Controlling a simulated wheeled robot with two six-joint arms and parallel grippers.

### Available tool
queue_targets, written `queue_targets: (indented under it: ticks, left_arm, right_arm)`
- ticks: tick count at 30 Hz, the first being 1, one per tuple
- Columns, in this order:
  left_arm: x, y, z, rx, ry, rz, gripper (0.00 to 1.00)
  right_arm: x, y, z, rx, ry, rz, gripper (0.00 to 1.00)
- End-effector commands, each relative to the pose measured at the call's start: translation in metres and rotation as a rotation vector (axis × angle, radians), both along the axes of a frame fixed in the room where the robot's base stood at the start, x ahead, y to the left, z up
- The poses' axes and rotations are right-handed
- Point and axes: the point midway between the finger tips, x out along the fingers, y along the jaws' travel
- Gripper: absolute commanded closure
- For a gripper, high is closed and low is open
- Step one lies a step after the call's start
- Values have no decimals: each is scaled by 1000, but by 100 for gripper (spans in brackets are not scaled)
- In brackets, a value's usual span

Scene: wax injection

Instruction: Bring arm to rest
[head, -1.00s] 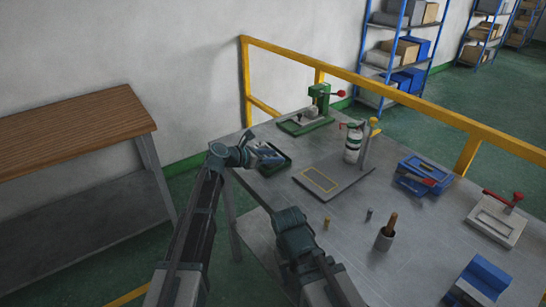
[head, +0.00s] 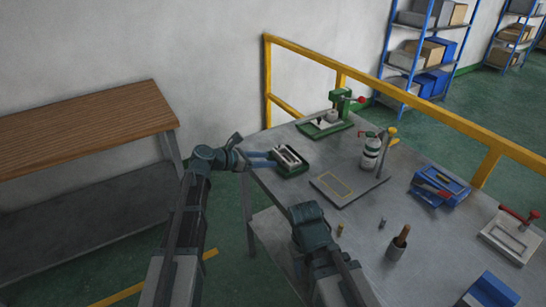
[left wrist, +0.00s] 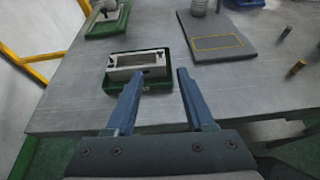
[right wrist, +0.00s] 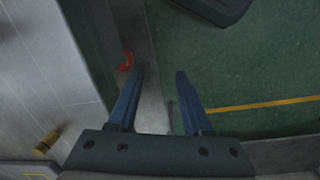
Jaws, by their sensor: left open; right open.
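My left gripper (head: 262,158) is open and empty, with its blue fingers at the near left edge of a green tray (head: 291,170) that holds a grey metal mould (head: 287,155). In the left wrist view the open fingers (left wrist: 160,74) show the tray (left wrist: 113,86) and mould (left wrist: 140,62) just beyond and to the left of the gap. My right gripper is open and empty in the right wrist view (right wrist: 160,75), above the table edge and green floor. In the head view my right wrist hides its fingers.
A yellow rail (head: 440,118) runs behind. A wooden bench (head: 85,130) stands left.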

Motion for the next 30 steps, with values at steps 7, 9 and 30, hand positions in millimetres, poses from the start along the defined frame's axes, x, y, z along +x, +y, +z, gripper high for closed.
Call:
queue_targets:
  ticks: [7,9,30]
  left_arm:
    - [-2,2,1,0,0,0,46]
    - [-2,2,1,0,0,0,46]
    - [-188,-74,-71,915,-491,-1069,46]
  right_arm:
    - [0,0,1,0,0,0,50]
    - [0,0,1,0,0,0,50]
    - [0,0,38,0,0,0,50]
